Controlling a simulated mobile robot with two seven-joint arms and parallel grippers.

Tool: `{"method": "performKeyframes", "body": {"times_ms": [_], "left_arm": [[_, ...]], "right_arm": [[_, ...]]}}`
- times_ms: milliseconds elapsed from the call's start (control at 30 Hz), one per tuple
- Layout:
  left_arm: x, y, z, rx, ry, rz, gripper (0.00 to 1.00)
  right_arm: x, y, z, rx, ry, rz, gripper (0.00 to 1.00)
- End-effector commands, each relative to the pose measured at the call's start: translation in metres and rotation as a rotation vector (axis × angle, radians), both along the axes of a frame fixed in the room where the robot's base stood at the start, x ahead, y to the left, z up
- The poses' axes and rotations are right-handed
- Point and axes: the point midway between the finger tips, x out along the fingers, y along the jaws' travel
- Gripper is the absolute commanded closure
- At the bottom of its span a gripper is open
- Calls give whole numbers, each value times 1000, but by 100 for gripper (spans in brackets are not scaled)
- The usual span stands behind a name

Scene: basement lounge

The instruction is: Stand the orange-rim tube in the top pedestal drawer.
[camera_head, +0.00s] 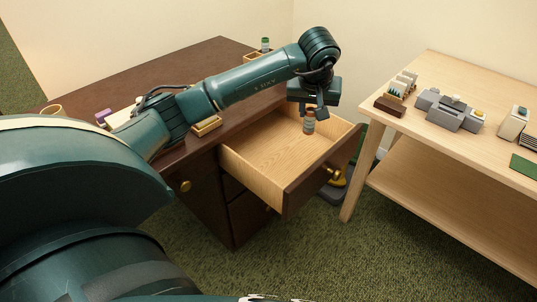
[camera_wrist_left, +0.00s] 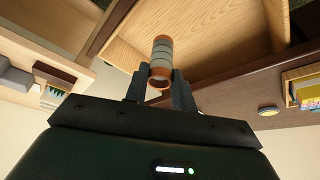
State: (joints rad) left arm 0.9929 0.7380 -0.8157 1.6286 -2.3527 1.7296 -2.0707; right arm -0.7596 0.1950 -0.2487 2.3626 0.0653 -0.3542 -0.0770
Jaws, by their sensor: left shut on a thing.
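The orange-rim tube (camera_head: 309,124) is a small grey cylinder with orange bands. In the left wrist view the tube (camera_wrist_left: 161,54) shows its orange rims, with its near end between my fingers. My left gripper (camera_head: 310,110) is shut on it and points down over the back right part of the open top pedestal drawer (camera_head: 268,168). The tube looks upright; I cannot tell whether its lower end touches the drawer floor. The drawer (camera_wrist_left: 215,35) is pale wood inside with a dark front, and otherwise looks empty. My right gripper is out of view.
The dark desk (camera_head: 190,62) carries a small wooden tray (camera_head: 207,126) and a green-topped tube (camera_head: 265,45) in a holder. A light wood table (camera_head: 445,72) at the right bears a rack (camera_head: 396,90) and a grey device (camera_head: 450,110). Green carpet lies in front.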

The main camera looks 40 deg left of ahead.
Motion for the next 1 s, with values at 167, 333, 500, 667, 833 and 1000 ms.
{"method": "performKeyframes", "body": {"times_ms": [167,333,500,667,833,1000], "left_arm": [[16,43,-40,-1,2,169,96],[17,53,-67,0,4,210,96],[17,53,-97,-1,2,209,96],[17,53,-109,1,0,208,96],[17,52,-130,-1,2,206,96],[17,53,-146,1,-1,207,96]], "right_arm": [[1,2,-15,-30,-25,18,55],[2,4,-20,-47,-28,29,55],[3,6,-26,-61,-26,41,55],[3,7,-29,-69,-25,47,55],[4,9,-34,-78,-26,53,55],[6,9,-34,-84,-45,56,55]]}}
